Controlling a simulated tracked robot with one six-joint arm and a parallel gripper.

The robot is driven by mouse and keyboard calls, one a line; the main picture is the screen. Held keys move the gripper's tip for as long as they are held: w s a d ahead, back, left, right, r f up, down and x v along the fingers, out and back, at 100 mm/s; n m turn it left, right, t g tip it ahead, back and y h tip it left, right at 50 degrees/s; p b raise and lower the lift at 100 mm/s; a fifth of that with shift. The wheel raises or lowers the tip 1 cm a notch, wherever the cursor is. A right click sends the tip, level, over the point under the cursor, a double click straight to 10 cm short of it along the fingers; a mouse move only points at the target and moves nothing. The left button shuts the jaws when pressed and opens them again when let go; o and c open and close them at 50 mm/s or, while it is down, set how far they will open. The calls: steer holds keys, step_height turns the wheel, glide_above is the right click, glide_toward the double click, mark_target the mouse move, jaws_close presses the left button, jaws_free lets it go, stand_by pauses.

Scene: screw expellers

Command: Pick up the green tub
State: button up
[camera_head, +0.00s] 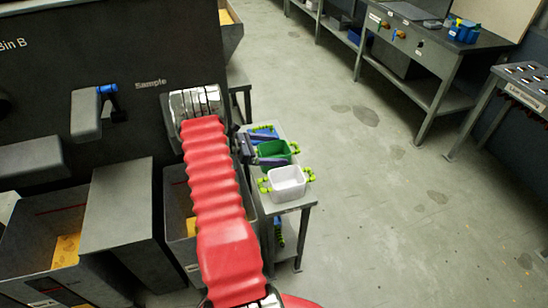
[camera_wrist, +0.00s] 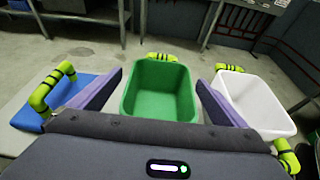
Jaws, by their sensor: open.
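The green tub (camera_wrist: 158,92) is open-topped and empty, with a yellow-green handle (camera_wrist: 160,57) on its far side. It stands upright on a small grey stand, between a blue item and a white tub. My gripper (camera_wrist: 158,80) is open, its two purple fingers spread on the left and right of the green tub in the wrist view. I cannot tell whether they touch it. In the head view the green tub (camera_head: 277,149) shows beside my gripper (camera_head: 268,148), at the end of my red arm. The tub's near side is hidden by the gripper body in the wrist view.
A white tub (camera_head: 287,182) with yellow-green handles stands close on one side, a blue tub (camera_head: 263,133) on the other. The grey stand (camera_head: 302,202) is narrow. A dark machine (camera_head: 60,95) with bins is at left. Open floor (camera_head: 400,210) lies to the right.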

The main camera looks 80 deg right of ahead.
steer(key=shift+c, duration=0.4)
steer(key=c, duration=1.1)
steer(key=shift+r, duration=0.1)
step_height(320, 180, up, 10)
steer(key=shift+f, duration=0.1)
